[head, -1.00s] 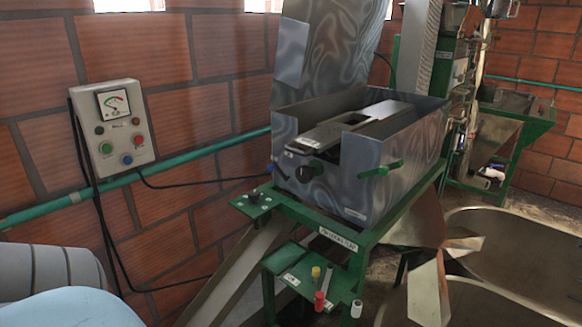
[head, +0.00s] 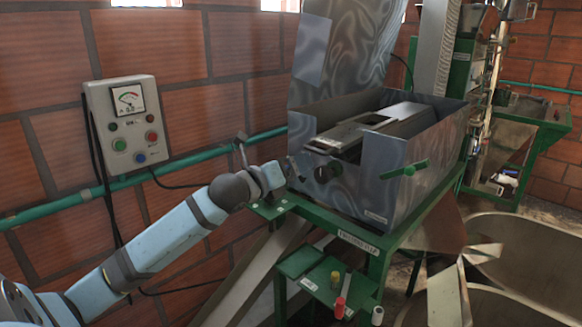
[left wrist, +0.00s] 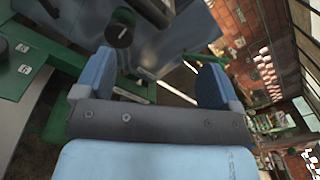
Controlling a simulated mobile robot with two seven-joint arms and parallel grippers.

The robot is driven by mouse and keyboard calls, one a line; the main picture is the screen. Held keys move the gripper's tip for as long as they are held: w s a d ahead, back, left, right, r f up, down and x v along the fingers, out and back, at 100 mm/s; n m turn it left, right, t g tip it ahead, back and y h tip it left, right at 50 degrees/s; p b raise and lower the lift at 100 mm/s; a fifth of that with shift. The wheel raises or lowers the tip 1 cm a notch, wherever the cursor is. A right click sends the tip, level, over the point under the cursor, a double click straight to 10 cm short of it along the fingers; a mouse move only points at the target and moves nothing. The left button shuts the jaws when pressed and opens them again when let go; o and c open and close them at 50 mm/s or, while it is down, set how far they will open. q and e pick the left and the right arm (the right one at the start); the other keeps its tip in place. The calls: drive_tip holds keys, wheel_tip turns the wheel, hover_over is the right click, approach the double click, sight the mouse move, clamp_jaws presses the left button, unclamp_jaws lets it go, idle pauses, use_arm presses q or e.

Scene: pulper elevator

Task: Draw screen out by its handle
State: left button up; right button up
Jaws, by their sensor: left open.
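The screen looks like a long grey metal piece with a dark slot (head: 350,133), lying in the open-topped metal box (head: 388,172). Its near end reaches the cut-out in the box front. A round black knob (head: 328,172) sits on the front just below that end; I cannot tell whether it is the screen's handle. It also shows in the left wrist view (left wrist: 120,32). My left gripper (left wrist: 152,68) is open and empty, its blue fingers wide apart, left of the box front in the head view. The knob is beyond the fingers, apart from them. My right gripper is out of view.
A green lever (head: 405,170) sticks out from the box corner. The box stands on a green frame with a small lower shelf (head: 312,268). A control panel (head: 128,121) and a green pipe run along the brick wall. Large metal basins (head: 530,245) stand at the right.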

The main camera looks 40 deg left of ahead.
sight(330, 149)
use_arm(q)
drive_tip(key=shift+w+d+p, duration=0.3)
drive_tip(key=shift+w+p, duration=0.3)
drive_tip(key=shift+w, duration=1.7)
drive_tip(key=shift+w+d+p, duration=0.25)
drive_tip(key=shift+w+p, duration=0.35)
drive_tip(key=shift+w, duration=1.65)
drive_tip(key=shift+w+d+p, duration=0.3)
drive_tip(key=shift+w+p, duration=0.3)
drive_tip(key=shift+w, duration=1.7)
drive_tip(key=shift+c, duration=0.2)
drive_tip(key=c, duration=1.1)
drive_tip(key=shift+d, duration=0.1)
drive_tip(key=c, duration=0.3)
drive_tip(key=shift+s, duration=0.1)
